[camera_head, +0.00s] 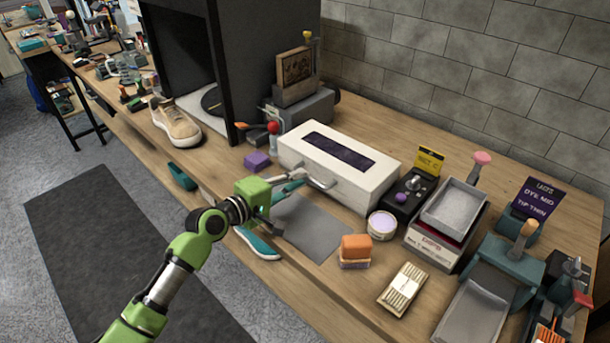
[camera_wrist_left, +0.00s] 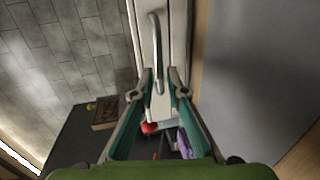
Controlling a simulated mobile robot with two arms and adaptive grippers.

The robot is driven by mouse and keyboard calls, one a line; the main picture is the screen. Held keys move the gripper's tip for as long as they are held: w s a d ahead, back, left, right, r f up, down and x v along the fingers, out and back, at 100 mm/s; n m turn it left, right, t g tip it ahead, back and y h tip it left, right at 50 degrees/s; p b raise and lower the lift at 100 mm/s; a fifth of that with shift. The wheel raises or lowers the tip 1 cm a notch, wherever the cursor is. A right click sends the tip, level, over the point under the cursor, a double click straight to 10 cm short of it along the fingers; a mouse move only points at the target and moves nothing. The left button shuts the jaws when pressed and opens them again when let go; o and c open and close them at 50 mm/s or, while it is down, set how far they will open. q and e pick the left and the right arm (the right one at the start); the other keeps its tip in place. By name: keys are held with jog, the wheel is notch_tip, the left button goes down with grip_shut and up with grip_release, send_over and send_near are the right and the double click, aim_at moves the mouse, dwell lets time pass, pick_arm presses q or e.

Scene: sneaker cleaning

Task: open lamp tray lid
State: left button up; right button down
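The lamp tray is a white box (camera_head: 365,192) with a dark purple panel (camera_head: 340,152) on top. Its lid looks shut. A metal bar handle (camera_head: 320,181) sticks out from its front face; it also shows in the left wrist view (camera_wrist_left: 156,50). My left gripper (camera_head: 301,184) is at the front of the box, close to the handle. In the left wrist view my left gripper (camera_wrist_left: 160,74) has its teal fingers apart, with the lower end of the handle between the fingertips. I cannot tell whether they touch it. My right gripper is not in view.
A grey mat (camera_head: 310,232) lies in front of the box. A purple block (camera_head: 257,161) and a beige sneaker (camera_head: 175,122) are to the left.

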aim_at(331, 162)
pick_arm(q)
jog(key=x, duration=0.3)
jog(key=shift+w+d, duration=0.1)
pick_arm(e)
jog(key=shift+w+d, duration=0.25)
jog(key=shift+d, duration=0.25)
pick_arm(q)
grip_shut()
